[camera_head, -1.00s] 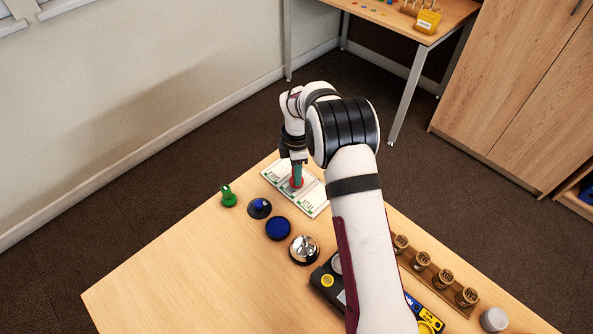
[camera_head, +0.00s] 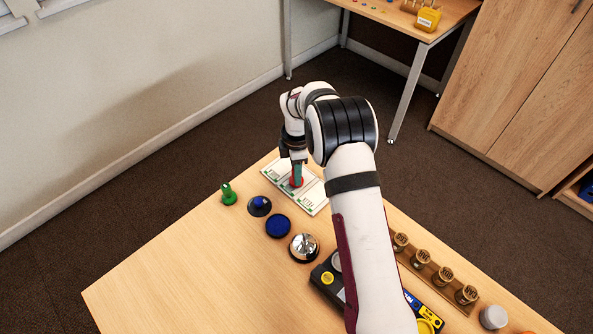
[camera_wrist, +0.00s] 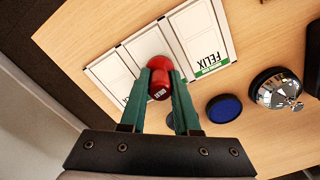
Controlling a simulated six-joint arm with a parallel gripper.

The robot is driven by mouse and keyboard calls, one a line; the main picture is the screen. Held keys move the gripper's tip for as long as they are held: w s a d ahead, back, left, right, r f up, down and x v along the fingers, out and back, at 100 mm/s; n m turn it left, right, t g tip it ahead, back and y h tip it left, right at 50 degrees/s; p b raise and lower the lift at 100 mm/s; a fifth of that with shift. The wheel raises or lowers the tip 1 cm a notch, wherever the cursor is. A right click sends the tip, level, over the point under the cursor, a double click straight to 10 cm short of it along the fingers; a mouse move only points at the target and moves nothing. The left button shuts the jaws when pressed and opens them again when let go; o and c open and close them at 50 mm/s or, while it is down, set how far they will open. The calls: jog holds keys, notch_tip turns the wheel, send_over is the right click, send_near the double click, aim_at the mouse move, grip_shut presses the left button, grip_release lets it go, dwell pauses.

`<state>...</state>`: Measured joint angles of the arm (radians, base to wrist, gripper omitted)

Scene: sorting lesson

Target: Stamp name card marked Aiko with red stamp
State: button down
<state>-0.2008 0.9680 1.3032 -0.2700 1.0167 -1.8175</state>
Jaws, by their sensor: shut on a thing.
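My gripper (camera_head: 297,170) is shut on the red stamp (camera_head: 296,183), over the row of name cards. The wrist view shows the stamp (camera_wrist: 160,82) between my two green fingers (camera_wrist: 160,88), its base on or just above the middle card (camera_wrist: 146,45). I cannot tell whether it touches. The middle card's name is hidden by the stamp and fingers. The card on the right (camera_wrist: 194,30) in the wrist view reads FELIX. The card on the left (camera_wrist: 113,72) has no readable name here. I cannot pick out the name Aiko.
A green stamp (camera_head: 228,196), a blue stamp (camera_head: 260,207), a round blue pad (camera_head: 278,227) and a silver bell (camera_head: 304,247) stand in front of the cards. A dark tray (camera_head: 325,281) and a wooden rack of pots (camera_head: 436,275) lie nearer. The table's left front is clear.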

dwell(0.5)
notch_tip(320, 180, up, 7)
jog(key=shift+f, duration=0.15)
dwell(0.4)
dwell(0.5)
